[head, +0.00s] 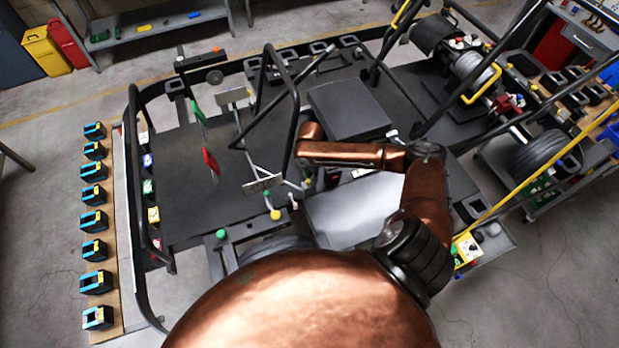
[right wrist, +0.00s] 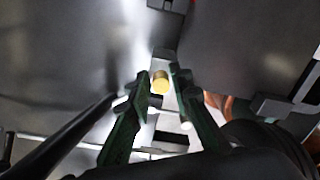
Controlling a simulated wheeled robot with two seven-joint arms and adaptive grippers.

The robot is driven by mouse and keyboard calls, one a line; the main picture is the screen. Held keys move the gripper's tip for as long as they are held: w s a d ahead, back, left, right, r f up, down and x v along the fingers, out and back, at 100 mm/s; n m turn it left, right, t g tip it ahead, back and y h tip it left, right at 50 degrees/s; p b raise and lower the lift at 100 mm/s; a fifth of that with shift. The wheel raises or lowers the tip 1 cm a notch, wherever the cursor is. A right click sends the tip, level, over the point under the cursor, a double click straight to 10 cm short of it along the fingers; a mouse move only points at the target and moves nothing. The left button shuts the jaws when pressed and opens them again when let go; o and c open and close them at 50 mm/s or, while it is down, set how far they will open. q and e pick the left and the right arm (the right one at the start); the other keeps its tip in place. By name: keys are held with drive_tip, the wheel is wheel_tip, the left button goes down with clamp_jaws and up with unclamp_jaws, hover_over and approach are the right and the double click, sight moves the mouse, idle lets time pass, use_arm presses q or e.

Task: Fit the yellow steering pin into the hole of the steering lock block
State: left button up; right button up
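A yellow rounded top (head: 275,214) near the kart's crossbar in the head view seems to be the same pin. My left gripper is not in view.
The kart floor (head: 185,190) and its black tubes surround the work spot. A green-topped part (head: 221,234) stands left of the pin. A white-tipped part (right wrist: 186,125) is close to my right finger. Several blue-and-black blocks (head: 94,222) line a board at left.

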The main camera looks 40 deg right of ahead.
drive_tip(key=o, duration=0.3)
drive_tip(key=shift+r, duration=0.1)
